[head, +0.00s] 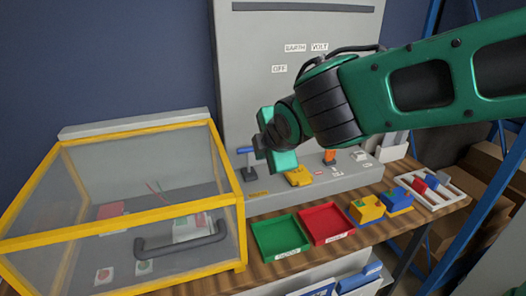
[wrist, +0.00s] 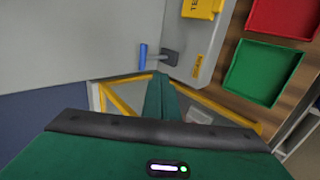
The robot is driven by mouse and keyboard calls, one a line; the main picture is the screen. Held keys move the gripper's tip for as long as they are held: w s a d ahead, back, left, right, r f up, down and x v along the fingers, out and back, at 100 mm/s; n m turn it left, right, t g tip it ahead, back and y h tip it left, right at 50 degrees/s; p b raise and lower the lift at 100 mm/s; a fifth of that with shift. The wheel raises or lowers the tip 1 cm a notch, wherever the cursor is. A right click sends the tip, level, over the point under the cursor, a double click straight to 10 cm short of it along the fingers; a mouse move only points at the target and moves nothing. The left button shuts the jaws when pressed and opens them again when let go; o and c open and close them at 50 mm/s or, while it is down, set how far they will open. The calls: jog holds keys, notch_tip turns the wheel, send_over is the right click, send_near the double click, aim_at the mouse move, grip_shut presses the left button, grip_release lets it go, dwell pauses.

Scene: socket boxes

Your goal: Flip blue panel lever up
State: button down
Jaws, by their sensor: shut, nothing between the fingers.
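The blue panel lever (head: 245,150) stands on the left end of the grey panel box, just right of the clear case. A dark stem runs between its base and its blue handle. My gripper (head: 284,160) is shut and empty, just right of the lever in the head view and partly in front of the panel. In the wrist view the blue lever handle (wrist: 143,57) shows beyond the tips of my gripper (wrist: 160,84), with a visible gap. I cannot tell whether they are at the same depth.
A yellow-framed clear case (head: 120,228) stands left of the panel. A yellow block (head: 298,176) and an orange switch (head: 329,156) are to the right on the panel. Green (head: 279,238) and red (head: 326,222) trays lie in front on the wooden table.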

send_near(248, 161)
jog(key=w, duration=0.1)
jog(key=w+f, duration=0.1)
jog(key=shift+w+a+f, duration=0.15)
jog(key=shift+w+a, duration=0.15)
dwell(0.3)
